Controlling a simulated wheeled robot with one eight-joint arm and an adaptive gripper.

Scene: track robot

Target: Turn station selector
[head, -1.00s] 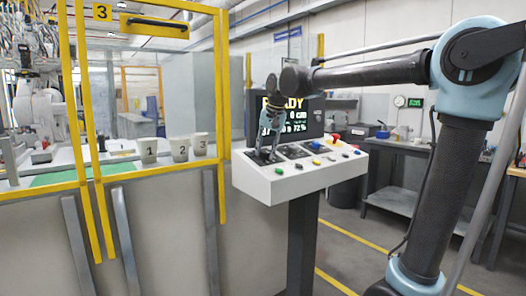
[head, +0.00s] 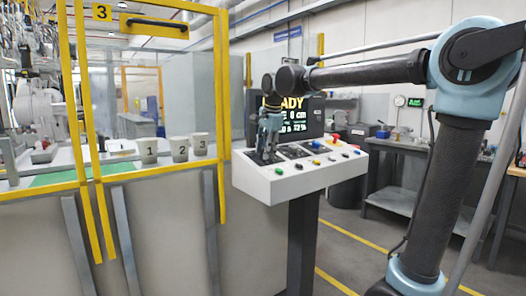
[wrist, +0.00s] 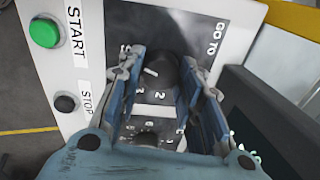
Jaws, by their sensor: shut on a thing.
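The station selector is a black round knob (wrist: 158,72) with a white pointer line, on a dark panel marked GO TO with numbers around the dial. In the wrist view the pointer aims up and to the left. My gripper (wrist: 163,68) has its two blue-grey fingers on either side of the knob and is shut on it. In the head view my gripper (head: 268,142) points down onto the left part of the white console (head: 300,180), and its fingers hide the knob there.
A green START button (wrist: 44,33) and a black STOP button (wrist: 65,103) sit left of the knob. A screen (head: 300,112) stands behind the console. A yellow-framed enclosure (head: 222,120) is left, with cups (head: 179,149) numbered 1 to 3 behind it.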

